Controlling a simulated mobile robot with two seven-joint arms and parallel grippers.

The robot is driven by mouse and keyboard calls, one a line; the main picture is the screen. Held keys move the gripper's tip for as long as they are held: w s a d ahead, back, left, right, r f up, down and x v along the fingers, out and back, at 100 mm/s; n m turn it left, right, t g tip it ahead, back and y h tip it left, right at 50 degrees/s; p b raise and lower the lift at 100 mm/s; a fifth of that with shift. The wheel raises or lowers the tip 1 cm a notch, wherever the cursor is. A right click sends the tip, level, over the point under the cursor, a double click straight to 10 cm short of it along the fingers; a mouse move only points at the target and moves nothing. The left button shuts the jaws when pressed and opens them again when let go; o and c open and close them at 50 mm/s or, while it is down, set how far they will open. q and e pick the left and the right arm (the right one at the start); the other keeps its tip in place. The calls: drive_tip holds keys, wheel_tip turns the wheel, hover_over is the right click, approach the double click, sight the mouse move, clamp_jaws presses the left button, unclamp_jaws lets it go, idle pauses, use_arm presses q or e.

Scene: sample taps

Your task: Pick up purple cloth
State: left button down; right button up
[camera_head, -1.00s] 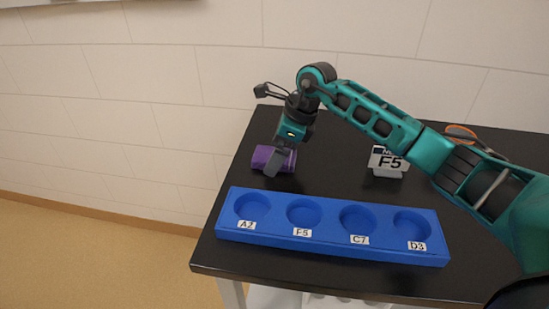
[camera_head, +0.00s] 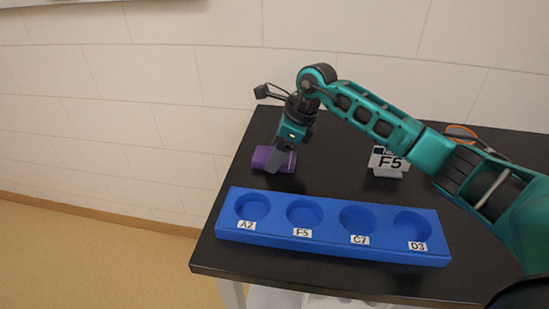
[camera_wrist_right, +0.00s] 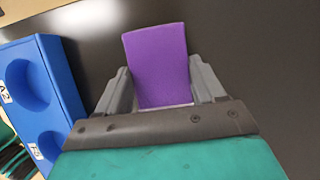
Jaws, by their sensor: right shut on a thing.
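The purple cloth (camera_head: 263,157) lies as a folded block on the black table, near its far left edge. In the right wrist view the cloth (camera_wrist_right: 158,62) stands out between the two grey fingers. My right gripper (camera_head: 278,162) points down at the cloth, and its fingers are shut on it; the wrist view shows the gripper (camera_wrist_right: 160,90) with one finger on each side. The near finger hides part of the cloth in the head view. My left gripper is not in view.
A blue rack (camera_head: 330,246) with round wells labelled A2, F5, C7 and D3 lies in front of the cloth. An orange-rimmed object (camera_head: 461,132) is behind my arm. A wall is behind the table.

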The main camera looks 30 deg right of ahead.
drive_tip(key=shift+c, duration=0.9)
drive_tip(key=shift+r, duration=0.1)
wheel_tip(320, 180, up, 20)
drive_tip(key=p, duration=0.2)
